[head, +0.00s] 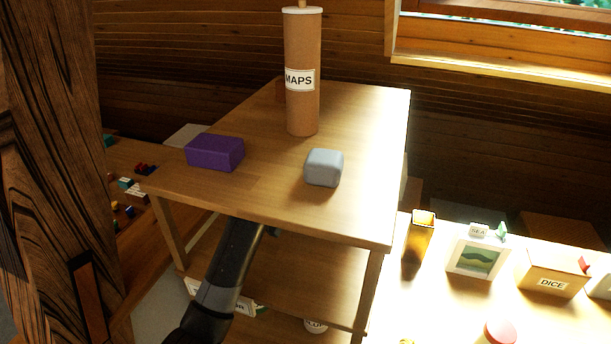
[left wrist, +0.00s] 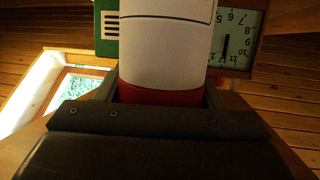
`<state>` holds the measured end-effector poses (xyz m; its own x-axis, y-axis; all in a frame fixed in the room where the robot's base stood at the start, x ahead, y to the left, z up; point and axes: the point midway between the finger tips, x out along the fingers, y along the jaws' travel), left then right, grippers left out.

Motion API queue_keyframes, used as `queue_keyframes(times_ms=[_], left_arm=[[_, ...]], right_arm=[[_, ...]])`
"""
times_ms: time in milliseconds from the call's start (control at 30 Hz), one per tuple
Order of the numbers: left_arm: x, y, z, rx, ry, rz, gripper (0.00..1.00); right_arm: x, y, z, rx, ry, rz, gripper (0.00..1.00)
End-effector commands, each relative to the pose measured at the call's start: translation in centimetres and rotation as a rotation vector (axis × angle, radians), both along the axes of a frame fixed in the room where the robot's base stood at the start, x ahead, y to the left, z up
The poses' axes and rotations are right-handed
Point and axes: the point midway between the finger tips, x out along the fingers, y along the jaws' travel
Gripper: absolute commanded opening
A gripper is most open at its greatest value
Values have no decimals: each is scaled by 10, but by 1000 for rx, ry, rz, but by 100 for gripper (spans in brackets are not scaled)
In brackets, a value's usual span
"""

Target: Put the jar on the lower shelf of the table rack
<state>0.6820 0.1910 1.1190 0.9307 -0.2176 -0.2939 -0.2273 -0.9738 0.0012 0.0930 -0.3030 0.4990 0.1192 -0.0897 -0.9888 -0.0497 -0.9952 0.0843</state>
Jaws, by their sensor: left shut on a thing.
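The table rack (head: 365,110) stands in the middle of the head view, with a wooden top and shelf boards beneath. A shelf (head: 320,280) shows under the top. A lower level is partly visible at the bottom edge. My left arm reaches under the top from below left, and its gripper is hidden there in the head view. In the left wrist view my left gripper (left wrist: 160,98) is shut on a white cylinder with a red end, apparently the jar (left wrist: 165,45). I cannot tell its height above the shelf. My right gripper is in neither view.
The rack top holds a maps tube (head: 303,110), a purple block (head: 214,152) and a grey block (head: 323,168). A clock (left wrist: 237,40) and a green box (left wrist: 107,30) are behind the jar. A dice box (head: 550,275) stands at right.

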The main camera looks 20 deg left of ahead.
Motion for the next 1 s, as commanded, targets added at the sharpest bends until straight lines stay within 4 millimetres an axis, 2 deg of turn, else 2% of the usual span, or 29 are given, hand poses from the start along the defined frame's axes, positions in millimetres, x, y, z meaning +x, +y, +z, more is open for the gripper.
queue_keyframes(times_ms=[33,67,233,567,667,767,1000], left_arm=[[0,0,-2,-1,-1,-1,18],[0,0,-3,-1,0,0,63],[0,0,-2,0,0,-1,83],[0,0,2,-1,-2,-1,83],[-5,1,1,0,-3,-1,83],[-16,4,3,0,-3,-1,83],[-57,14,3,0,-2,-1,83]], right_arm=[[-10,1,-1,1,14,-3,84],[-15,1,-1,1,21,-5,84],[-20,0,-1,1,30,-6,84],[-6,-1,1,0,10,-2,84],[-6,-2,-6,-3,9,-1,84],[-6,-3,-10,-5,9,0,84],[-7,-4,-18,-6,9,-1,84]])
